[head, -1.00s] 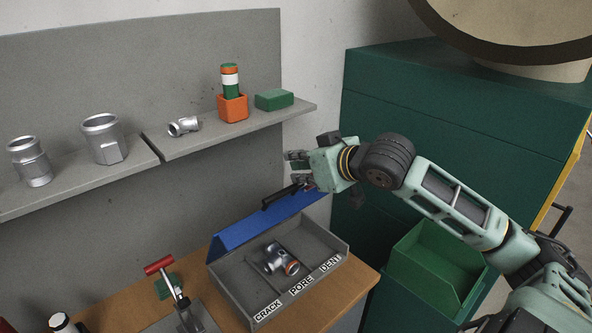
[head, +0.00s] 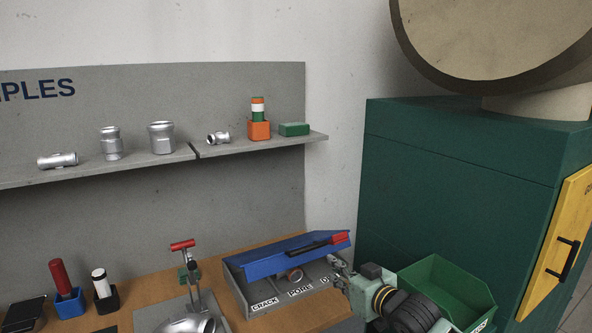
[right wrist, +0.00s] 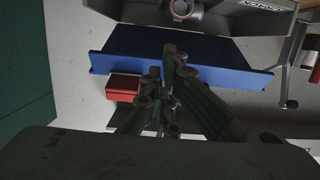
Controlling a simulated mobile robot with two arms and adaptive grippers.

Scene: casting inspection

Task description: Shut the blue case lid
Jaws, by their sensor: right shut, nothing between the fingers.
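The blue lid (head: 275,260) of the grey case is partly lowered, tilted over the tray with a gap at the front. The case (head: 257,301) has labels on its front edge; CRACK and PORE are readable. A silver fitting with an orange-brown end (head: 295,276) shows inside under the lid. A black bar with a red end (head: 338,240) lies along the lid. My right gripper (head: 338,270) is at the case's right end, shut and empty. In the right wrist view its fingers (right wrist: 168,62) overlap the blue lid (right wrist: 215,57); contact is unclear. My left gripper is out of view.
A green bin (head: 440,280) and green cabinet (head: 430,170) stand to the right. A red-handled clamp (head: 183,245) stands left of the case. A shelf (head: 240,146) with fittings runs behind. A red block (right wrist: 122,86) shows beside the fingers in the wrist view.

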